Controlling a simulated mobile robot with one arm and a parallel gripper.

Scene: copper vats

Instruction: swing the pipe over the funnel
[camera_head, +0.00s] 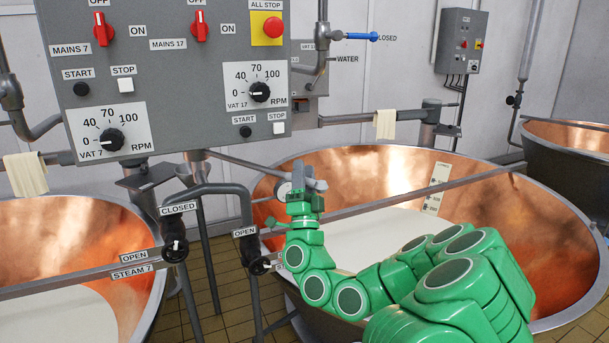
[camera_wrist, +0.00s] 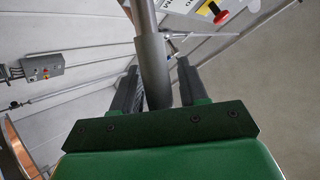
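My gripper (camera_head: 305,186) is in front of the left side of the large copper vat (camera_head: 530,225), at rim height. In the wrist view a grey pipe end (camera_wrist: 154,70) stands between the two fingers of my gripper (camera_wrist: 157,75). The fingers are apart, and a narrow gap shows between the pipe and the right finger. Contact on the left side is unclear. In the head view a thin grey pipe (camera_head: 245,162) runs from below the control panel toward my gripper. My gripper hides the point where they meet.
A grey control panel (camera_head: 180,70) hangs above and left of my gripper. Dark steam pipes with valves (camera_head: 175,250) stand at the left. A second copper vat (camera_head: 90,235) is at lower left. A rail (camera_head: 400,202) crosses the large vat, which holds white liquid.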

